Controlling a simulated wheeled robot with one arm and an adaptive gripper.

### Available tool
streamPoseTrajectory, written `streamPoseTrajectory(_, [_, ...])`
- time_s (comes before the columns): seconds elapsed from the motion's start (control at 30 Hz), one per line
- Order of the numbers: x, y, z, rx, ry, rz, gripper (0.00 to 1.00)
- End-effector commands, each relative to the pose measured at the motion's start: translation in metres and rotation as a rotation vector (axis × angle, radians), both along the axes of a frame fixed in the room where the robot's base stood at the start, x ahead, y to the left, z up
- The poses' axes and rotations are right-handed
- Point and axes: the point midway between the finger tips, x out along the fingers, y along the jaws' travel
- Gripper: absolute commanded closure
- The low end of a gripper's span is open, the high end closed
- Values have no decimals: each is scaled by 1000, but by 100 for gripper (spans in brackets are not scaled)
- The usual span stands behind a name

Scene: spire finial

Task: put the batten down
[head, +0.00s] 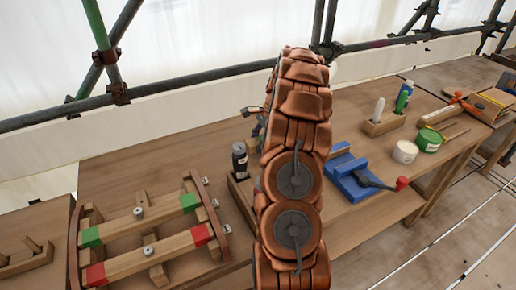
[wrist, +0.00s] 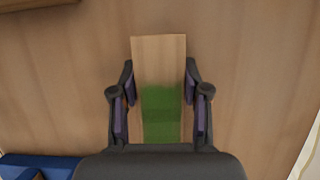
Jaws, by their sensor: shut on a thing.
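In the wrist view, my gripper (wrist: 160,95) is shut on a pale wooden batten (wrist: 159,55) with a green painted band. The fingers stand on either side of the batten, and its bare end points away from my palm. Plain wooden bench top lies behind it; I cannot tell whether the batten touches it. In the head view my copper-coloured arm hides the batten and most of my gripper; only a small dark part of the gripper shows at the arm's left edge.
A wooden frame (head: 78,262) at left holds two bars with green and red bands. A dark can (head: 239,160) stands near my arm. To the right are a blue vise (head: 350,178), a white tub (head: 405,152), a green tin (head: 428,141) and a wooden holder (head: 383,124) with bottles.

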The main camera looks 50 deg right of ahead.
Motion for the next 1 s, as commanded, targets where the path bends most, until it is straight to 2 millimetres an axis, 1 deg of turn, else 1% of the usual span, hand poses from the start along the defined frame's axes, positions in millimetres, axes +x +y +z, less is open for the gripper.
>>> streamPoseTrajectory(0.27, [-1, 0, -31, 2, 2, 0, 100])
streamPoseTrajectory(0.63, [0, 1, -36, 2, 1, 1, 100])
streamPoseTrajectory(0.67, [0, 1, -36, 2, 1, 1, 52])
streamPoseTrajectory(0.87, [0, 0, -35, 0, 1, 0, 31])
streamPoseTrajectory(0.9, [0, 0, -35, 0, 1, 0, 29])
streamPoseTrajectory(1.0, [0, 0, -36, 1, 2, 1, 29])
